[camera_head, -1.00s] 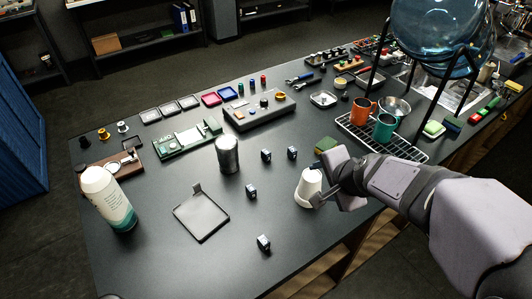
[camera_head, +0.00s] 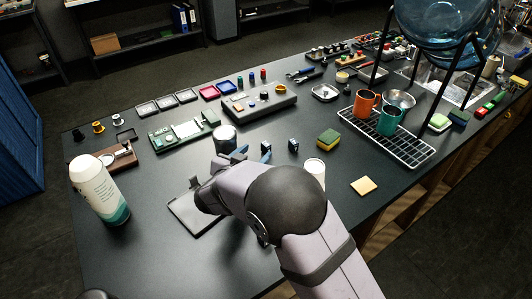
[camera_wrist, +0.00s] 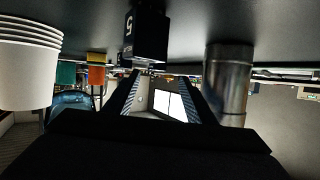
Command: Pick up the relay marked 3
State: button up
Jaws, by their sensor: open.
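A dark blue relay (camera_wrist: 150,38) hangs from the top of the wrist view, which is upside down. Its side mark looks like a 5, turned over. My gripper (camera_wrist: 157,80) is open and empty, its two fingers apart and pointing at this relay. I cannot tell whether the relay is between the fingertips. In the head view my arm hides most of the gripper. Two small relays (camera_head: 266,148) and (camera_head: 293,145) stand past my arm there, their marks too small to read. I cannot make out a relay marked 3.
A steel cylinder (camera_wrist: 228,75) stands close on the right in the wrist view, and stacked white cups (camera_wrist: 28,60) on the left. The head view shows a flat dark tray (camera_head: 188,214), a bottle (camera_head: 98,188), a sponge (camera_head: 328,139) and a mug rack (camera_head: 408,150).

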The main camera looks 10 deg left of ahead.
aim_at(264, 147)
jog(key=shift+s+a+f, duration=0.15)
jog(key=shift+s+f, duration=0.1)
jog(key=shift+f, duration=0.05)
jog(key=shift+d+p+x, duration=0.2)
jog(key=shift+p+x, duration=0.4)
jog(key=shift+x, duration=0.85)
jog(key=shift+d+p+x, duration=0.2)
jog(key=shift+p+x, duration=0.4)
jog(key=shift+x, duration=0.9)
jog(key=shift+w+f, duration=0.1)
jog(key=shift+w, duration=0.6)
jog(key=c, duration=1.1)
